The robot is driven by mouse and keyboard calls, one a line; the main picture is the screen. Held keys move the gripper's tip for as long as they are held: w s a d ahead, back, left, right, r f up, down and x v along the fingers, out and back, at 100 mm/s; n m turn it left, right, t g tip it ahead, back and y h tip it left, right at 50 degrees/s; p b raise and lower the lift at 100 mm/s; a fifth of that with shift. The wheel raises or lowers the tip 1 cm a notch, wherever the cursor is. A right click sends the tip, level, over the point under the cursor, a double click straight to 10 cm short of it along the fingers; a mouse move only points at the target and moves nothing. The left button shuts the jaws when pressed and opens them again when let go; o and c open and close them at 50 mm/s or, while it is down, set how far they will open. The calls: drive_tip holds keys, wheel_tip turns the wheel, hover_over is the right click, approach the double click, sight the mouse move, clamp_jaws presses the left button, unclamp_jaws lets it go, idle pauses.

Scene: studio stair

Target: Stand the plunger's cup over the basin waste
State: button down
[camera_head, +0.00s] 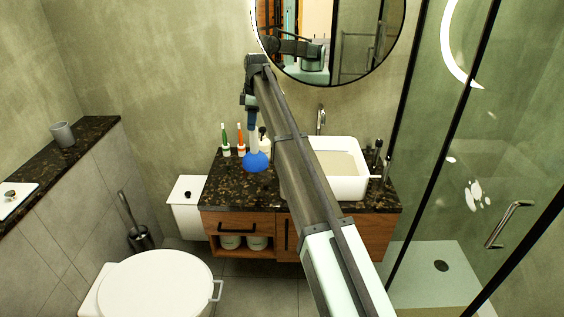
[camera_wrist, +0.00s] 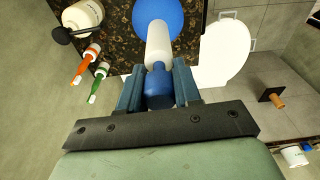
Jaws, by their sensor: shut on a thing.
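The plunger has a blue cup (camera_head: 257,162) and a white handle with a blue grip. My gripper (camera_head: 251,103) is shut on the grip, with the cup hanging below it. In the head view the cup shows in front of the left part of the counter, left of the basin; I cannot tell its exact height. In the wrist view the fingers (camera_wrist: 158,88) are on both sides of the grip, and the cup (camera_wrist: 158,17) is at the top edge, partly cut off. The white basin (camera_head: 346,187) is partly behind my arm. The basin waste is hidden.
The dark stone counter (camera_head: 226,190) holds a green toothbrush (camera_head: 224,139), an orange toothbrush (camera_head: 240,140) and a pump bottle (camera_head: 264,144) behind the cup. A tap (camera_head: 320,120) stands behind the basin and dark bottles (camera_head: 377,158) at its right. The toilet (camera_head: 155,285) is at lower left.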

drive_tip(key=w+d, duration=0.3)
drive_tip(key=d, duration=1.7)
wheel_tip(320, 180, down, 9)
drive_tip(key=shift+a+n, duration=0.2)
drive_tip(key=shift+n, duration=0.1)
drive_tip(key=shift+f, duration=0.35)
drive_tip(key=c, duration=0.8)
unclamp_jaws()
drive_tip(key=r, duration=0.4)
drive_tip(key=d+r, duration=0.1)
drive_tip(key=r, duration=0.7)
drive_tip(key=shift+w+d+r, duration=0.1)
drive_tip(key=shift+d+r, duration=0.15)
drive_tip(key=shift+r, duration=0.05)
